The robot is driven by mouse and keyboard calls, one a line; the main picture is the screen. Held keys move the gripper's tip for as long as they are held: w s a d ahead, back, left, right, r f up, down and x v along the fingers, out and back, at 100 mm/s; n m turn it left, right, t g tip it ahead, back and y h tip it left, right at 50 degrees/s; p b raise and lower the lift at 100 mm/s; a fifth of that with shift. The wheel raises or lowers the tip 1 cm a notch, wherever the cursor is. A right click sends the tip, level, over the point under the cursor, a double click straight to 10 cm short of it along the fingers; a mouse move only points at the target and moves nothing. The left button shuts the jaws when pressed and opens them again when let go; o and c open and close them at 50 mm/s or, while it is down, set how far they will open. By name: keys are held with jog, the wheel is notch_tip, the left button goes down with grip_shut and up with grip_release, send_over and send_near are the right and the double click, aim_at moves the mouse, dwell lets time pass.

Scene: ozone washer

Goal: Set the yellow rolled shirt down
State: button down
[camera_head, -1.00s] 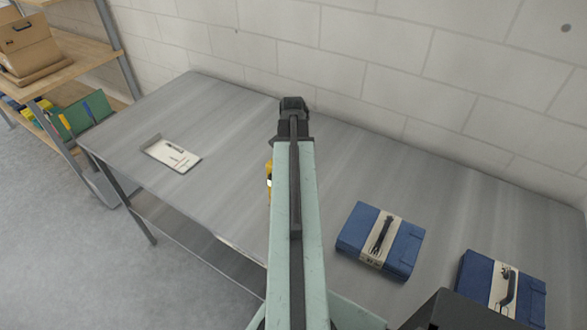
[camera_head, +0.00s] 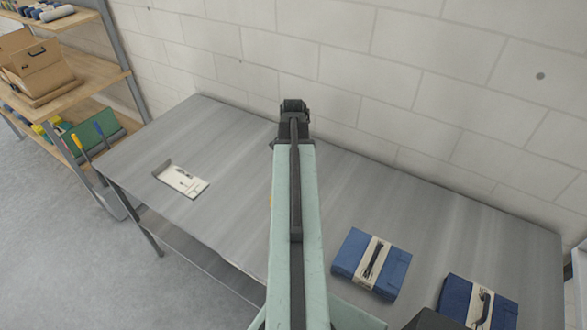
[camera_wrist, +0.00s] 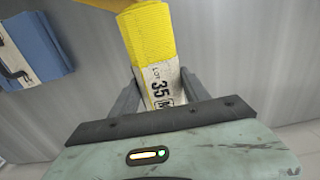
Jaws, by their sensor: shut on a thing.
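The yellow rolled shirt (camera_wrist: 147,38) shows at the top middle of the wrist view, with a pale label band around it printed "LOT 35". My gripper (camera_wrist: 158,85) is shut on it, with a grey finger on each side of the banded part. The fingertips are hidden in that view. I cannot tell whether the shirt touches the table.
The grey metal table (camera_head: 235,150) stands against a white block wall. A white card holder (camera_head: 181,180) lies at its left. Two folded blue garments with pale bands, one nearer the middle (camera_head: 350,250) and one farther right (camera_head: 456,296), lie at the right. A wooden shelf (camera_head: 85,87) stands at far left.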

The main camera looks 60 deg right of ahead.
notch_tip(320, 180, up, 15)
jog(key=p, duration=1.2)
jog(key=shift+f+p, duration=0.15)
jog(key=shift+p, duration=0.25)
jog(key=shift+f, duration=0.1)
jog(key=shift+s, duration=0.1)
